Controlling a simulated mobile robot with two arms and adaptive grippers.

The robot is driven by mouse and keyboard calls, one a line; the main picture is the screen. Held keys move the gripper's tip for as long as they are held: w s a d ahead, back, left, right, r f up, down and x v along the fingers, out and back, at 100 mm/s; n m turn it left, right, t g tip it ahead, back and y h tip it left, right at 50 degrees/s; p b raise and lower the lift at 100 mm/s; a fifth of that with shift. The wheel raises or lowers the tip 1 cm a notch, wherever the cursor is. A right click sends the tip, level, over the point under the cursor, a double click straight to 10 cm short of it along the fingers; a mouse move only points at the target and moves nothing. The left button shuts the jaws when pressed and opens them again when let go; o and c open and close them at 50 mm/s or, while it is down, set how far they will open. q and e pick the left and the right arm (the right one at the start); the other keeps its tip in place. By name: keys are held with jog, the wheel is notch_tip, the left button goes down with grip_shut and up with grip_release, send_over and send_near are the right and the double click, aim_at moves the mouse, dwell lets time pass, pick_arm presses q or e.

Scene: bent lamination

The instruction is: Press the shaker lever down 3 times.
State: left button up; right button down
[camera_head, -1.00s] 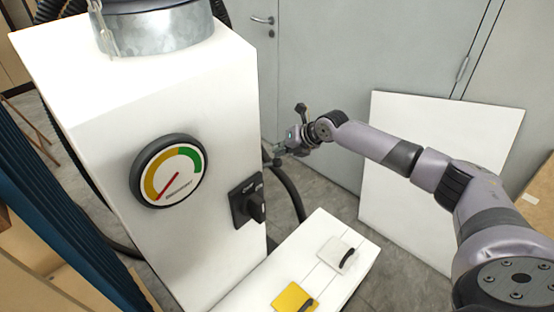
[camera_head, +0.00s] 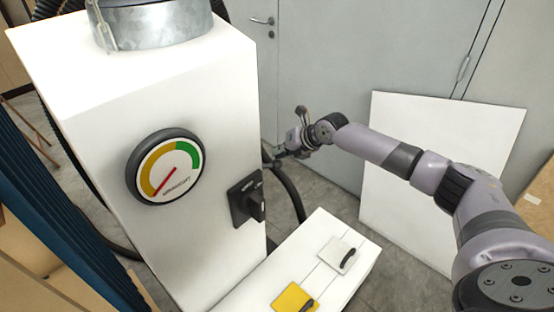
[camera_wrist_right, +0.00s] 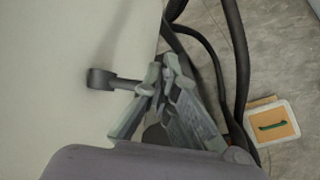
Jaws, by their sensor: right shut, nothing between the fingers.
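The shaker lever (camera_wrist_right: 103,79) is a dark grey bar that sticks out from the white side of the machine in the right wrist view. Its outer end reaches the fingers of my right gripper (camera_wrist_right: 166,72), and the fingers partly hide it. I cannot tell whether they touch. My right gripper is shut and holds nothing. In the head view my right gripper (camera_head: 278,153) is beside the machine's far right edge, and the lever's mount is hidden there. My left gripper is out of view.
The white machine cabinet (camera_head: 80,90) carries a round gauge (camera_head: 168,168) and a black rotary switch (camera_head: 246,198). Dark hoses (camera_wrist_right: 205,60) hang close to my right gripper. A low white box (camera_head: 345,285) with panels stands in front. A white board (camera_head: 430,150) leans on the wall.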

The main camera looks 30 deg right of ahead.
jog(key=shift+s+f+b, duration=0.1)
jog(key=shift+f+b, duration=1.2)
jog(key=shift+f, duration=0.15)
dwell(0.8)
jog(key=shift+r, duration=0.1)
dwell(0.5)
jog(key=shift+r+p, duration=1.35)
jog(key=shift+r, duration=1.05)
notch_tip(320, 180, up, 5)
jog(key=p, duration=0.3)
jog(key=shift+a, duration=0.1)
dwell(0.7)
